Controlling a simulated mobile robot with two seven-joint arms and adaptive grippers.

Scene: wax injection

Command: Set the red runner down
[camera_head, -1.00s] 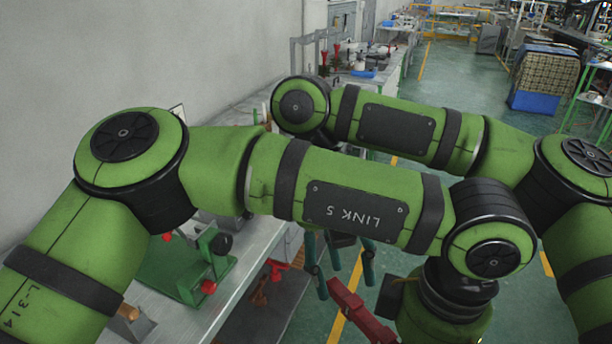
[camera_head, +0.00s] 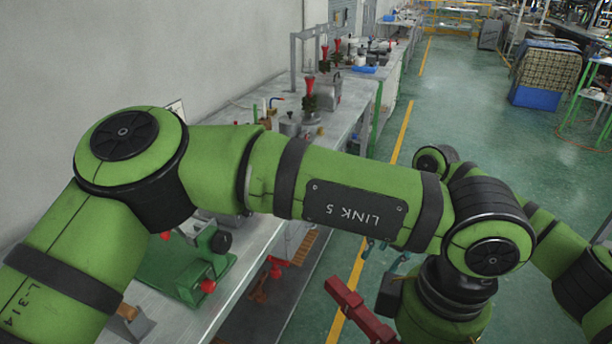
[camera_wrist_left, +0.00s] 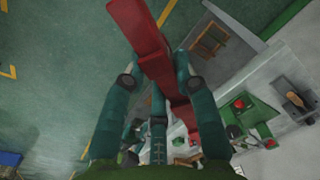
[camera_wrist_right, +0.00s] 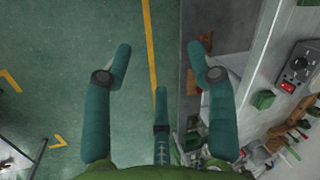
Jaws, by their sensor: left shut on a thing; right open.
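The red runner (camera_head: 358,310) is a long red bar, held tilted in front of the bench's front edge. My left gripper (camera_wrist_left: 158,64) is shut on the red runner, which passes between its teal fingers in the left wrist view (camera_wrist_left: 148,38). In the head view, my left forearm and wrist hide most of that gripper. My right gripper (camera_wrist_right: 158,58) is open and empty, with floor and the bench's edge beyond its fingers. In the head view only small teal parts of the right gripper (camera_head: 374,248) show below my left forearm.
A grey bench (camera_head: 252,262) runs along the wall. It carries a green fixture (camera_head: 185,268) with red knobs, and pots and red-topped tools further back. A red item (camera_head: 272,272) sits on a lower shelf.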

